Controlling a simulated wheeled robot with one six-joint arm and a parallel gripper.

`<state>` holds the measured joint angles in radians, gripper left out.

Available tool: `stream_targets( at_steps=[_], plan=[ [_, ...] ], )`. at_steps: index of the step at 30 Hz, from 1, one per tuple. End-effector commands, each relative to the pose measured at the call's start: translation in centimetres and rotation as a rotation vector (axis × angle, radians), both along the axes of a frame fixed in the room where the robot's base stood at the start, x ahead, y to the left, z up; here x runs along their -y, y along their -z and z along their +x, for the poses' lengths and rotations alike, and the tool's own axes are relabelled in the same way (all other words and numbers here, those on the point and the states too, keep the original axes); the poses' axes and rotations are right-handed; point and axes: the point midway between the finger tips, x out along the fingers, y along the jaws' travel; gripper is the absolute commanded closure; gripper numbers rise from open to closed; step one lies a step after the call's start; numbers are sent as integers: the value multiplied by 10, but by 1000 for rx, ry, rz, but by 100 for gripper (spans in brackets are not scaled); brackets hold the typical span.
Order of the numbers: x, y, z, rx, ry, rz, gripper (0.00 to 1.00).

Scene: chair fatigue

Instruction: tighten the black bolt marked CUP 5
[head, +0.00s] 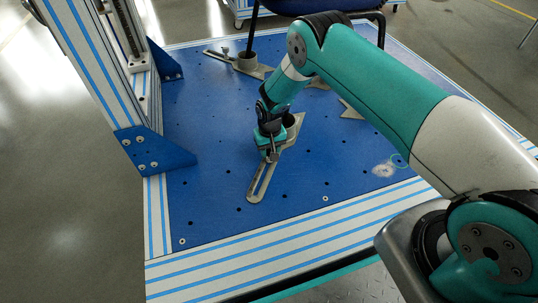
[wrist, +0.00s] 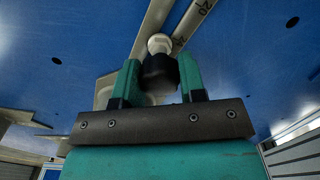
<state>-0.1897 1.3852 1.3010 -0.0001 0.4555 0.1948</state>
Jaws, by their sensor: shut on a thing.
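My gripper (head: 269,148) reaches down to a grey slotted clamp plate (head: 262,182) on the blue platform. In the wrist view its two teal fingers (wrist: 158,64) stand either side of a black bolt head (wrist: 160,73) and are shut on it. A pale round part (wrist: 159,43) shows just beyond the black head, over the slotted plate (wrist: 187,25). Part of a marking shows on the plate; no CUP 5 label can be read. In the head view the gripper largely hides the bolt.
The blue platform (head: 215,190) has several small holes. Another clamp with a cup (head: 246,62) and upright bolt stands at the back, near a chair (head: 310,5). A striped frame with a blue bracket (head: 152,150) rises at the left.

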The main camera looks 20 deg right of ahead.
Motion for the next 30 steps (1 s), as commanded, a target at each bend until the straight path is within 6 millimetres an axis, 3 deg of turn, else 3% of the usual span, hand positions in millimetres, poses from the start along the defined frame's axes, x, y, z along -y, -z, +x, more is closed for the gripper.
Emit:
stream_targets(
  at_steps=[2, 3, 6, 14, 22, 30],
  plan=[
    [0, 0, 0, 0, -1, 0, 87],
    [0, 0, 0, 0, -2, 0, 60],
    [0, 0, 0, 0, -3, 0, 38],
    [0, 0, 0, 0, -11, 0, 38],
    [0, 0, 0, 0, -306, 0, 38],
    [0, 0, 0, 0, -358, 0, 38]
  ],
)
